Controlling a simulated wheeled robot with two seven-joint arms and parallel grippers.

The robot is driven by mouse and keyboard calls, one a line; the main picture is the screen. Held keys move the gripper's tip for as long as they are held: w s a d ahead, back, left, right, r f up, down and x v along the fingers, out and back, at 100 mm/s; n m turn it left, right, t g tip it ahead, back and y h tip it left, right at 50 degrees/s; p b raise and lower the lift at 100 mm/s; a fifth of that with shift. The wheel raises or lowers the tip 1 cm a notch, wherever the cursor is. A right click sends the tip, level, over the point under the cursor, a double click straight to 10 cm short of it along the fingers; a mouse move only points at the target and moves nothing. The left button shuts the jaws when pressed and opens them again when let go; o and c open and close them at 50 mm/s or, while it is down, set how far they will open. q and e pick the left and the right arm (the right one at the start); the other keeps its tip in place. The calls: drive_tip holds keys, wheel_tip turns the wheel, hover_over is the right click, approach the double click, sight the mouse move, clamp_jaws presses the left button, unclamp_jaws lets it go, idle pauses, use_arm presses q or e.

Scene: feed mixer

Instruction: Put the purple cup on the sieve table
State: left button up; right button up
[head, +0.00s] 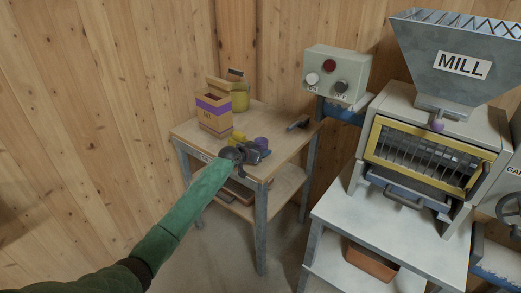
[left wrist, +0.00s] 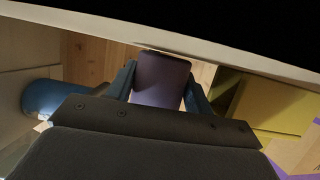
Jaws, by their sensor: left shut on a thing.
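The purple cup (head: 262,142) shows at the front of a small wooden-topped table (head: 282,133), partly hidden by my left gripper (head: 252,153). In the left wrist view the dark purple cup (left wrist: 161,80) sits between the two blue fingers, and my left gripper (left wrist: 160,88) is shut on it. Whether the cup touches the tabletop is not clear. The table has a small label on its front edge that is too small to read, so I cannot tell which table is the sieve table. My right gripper is not in view.
The mill (head: 430,135) stands on a grey table (head: 378,228) to the right. A blue cylinder (left wrist: 55,96) shows in the left wrist view.

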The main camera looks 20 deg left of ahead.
use_arm(q)
drive_tip(key=shift+f, duration=0.15)
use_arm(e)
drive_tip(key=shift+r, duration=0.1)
use_arm(q)
drive_tip(key=o, duration=1.1)
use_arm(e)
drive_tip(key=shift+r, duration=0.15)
use_arm(q)
drive_tip(key=shift+b+v, duration=0.3)
drive_tip(key=shift+v, duration=0.7)
drive_tip(key=v, duration=0.3)
drive_tip(key=shift+s+a+b, duration=0.15)
drive_tip(key=shift+b, duration=0.15)
drive_tip(key=b+v, duration=0.1)
drive_tip(key=v, duration=0.4)
drive_tip(key=shift+s, duration=0.15)
drive_tip(key=shift+s+a+r, duration=0.25)
drive_tip(key=shift+s+r, duration=0.25)
drive_tip(key=shift+s, duration=0.1)
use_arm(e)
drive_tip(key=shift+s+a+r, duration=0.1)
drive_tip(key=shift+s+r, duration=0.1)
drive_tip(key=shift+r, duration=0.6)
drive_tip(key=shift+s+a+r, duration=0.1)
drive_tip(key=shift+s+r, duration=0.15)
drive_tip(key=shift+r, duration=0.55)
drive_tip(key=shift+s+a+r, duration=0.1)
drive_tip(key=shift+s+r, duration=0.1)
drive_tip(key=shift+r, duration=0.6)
